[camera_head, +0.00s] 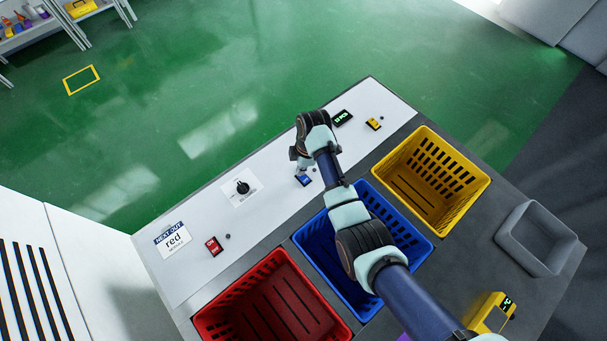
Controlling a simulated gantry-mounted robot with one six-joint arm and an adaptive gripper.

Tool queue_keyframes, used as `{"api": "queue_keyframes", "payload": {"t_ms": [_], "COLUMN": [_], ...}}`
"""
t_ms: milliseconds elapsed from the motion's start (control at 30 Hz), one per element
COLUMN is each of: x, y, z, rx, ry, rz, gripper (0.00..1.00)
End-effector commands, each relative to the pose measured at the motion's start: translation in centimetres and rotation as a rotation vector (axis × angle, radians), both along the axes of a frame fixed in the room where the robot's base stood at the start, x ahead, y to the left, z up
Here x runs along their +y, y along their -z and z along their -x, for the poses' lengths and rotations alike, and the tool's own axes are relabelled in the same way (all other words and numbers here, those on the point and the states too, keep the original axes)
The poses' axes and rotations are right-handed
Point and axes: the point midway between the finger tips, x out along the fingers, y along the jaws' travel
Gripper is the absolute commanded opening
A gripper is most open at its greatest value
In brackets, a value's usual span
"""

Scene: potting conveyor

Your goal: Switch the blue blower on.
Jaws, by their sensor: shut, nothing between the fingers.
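The blue switch (304,180) sits on the white panel (205,210), just behind the blue basket (318,250). My arm reaches over the blue basket, and my gripper (302,168) points down at the panel. It is shut and empty, close above or at the far edge of the blue switch. I cannot tell whether it touches the switch. The gripper is small and partly hidden by my wrist. The switch's on or off position is too small to read. No blower body is clearly seen.
A red switch (213,246), a black dial (242,187), a yellow switch (373,124) and a small green display (342,118) share the panel. A sign (172,239) reads "NEXT OUT red". Red (225,300) and yellow (465,200) baskets flank the blue one. A grey bin (540,238) stands right.

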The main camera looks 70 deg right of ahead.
Motion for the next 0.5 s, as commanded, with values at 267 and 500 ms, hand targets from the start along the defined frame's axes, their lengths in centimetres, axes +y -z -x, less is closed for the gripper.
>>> {"api": "queue_keyframes", "payload": {"t_ms": [267,500], "x": [0.01,0.00], "y": [0.49,0.85], "z": [0.00,0.00], "rx": [0.000,0.000], "ry": [0.000,0.000], "rz": [0.000,0.000], "gripper": [0.00,0.00]}}
